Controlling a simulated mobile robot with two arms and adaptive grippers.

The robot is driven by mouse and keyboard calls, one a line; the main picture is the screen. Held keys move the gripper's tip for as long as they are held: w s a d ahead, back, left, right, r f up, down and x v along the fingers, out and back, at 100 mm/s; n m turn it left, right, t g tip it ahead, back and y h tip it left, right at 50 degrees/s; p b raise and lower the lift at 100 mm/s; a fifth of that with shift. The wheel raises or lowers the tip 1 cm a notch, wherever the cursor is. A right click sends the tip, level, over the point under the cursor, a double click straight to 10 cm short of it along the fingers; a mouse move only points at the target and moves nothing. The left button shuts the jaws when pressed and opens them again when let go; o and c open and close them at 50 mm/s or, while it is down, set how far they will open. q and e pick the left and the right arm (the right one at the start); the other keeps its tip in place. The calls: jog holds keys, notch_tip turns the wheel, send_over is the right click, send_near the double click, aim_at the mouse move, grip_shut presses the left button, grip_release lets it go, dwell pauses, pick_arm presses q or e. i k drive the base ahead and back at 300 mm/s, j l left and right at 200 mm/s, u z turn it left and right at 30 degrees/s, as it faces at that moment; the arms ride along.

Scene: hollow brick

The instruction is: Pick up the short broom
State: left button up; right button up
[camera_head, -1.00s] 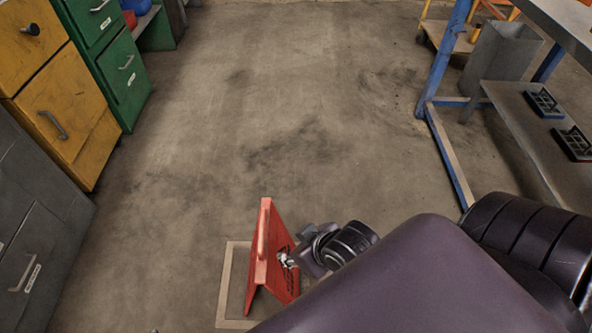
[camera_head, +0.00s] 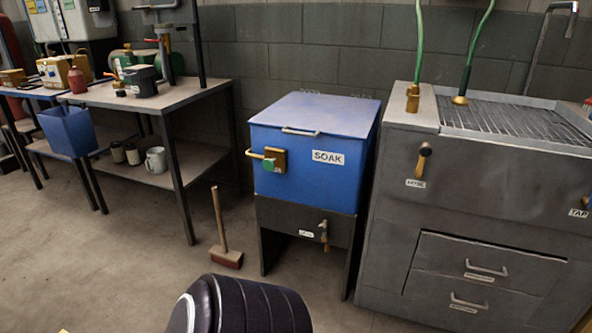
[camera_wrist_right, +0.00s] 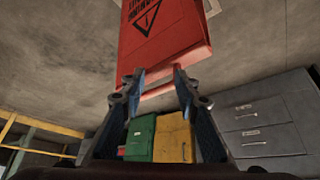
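The short broom (camera_head: 218,217) stands on the concrete floor in the head view, its wooden handle up and its reddish-brown head down. It is between the grey workbench and the blue SOAK tank. In the right wrist view my right gripper (camera_wrist_right: 160,76) has its fingers spread apart. A red sign (camera_wrist_right: 165,35) with a black warning triangle is right at the fingertips, and its pale red bar shows between them. I cannot tell whether the fingers touch it. The broom is not in the wrist view. My left gripper is in neither current view.
The blue SOAK tank (camera_head: 313,140) with a jutting tap (camera_head: 323,232) stands right of the broom. A grey sink cabinet (camera_head: 480,230) is farther right. The workbench (camera_head: 165,95) is left of the broom, with a blue bin (camera_head: 68,131) beyond.

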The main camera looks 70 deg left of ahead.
aim_at(223, 255)
jog(key=j+u, duration=0.1)
jog(key=u, duration=2.8)
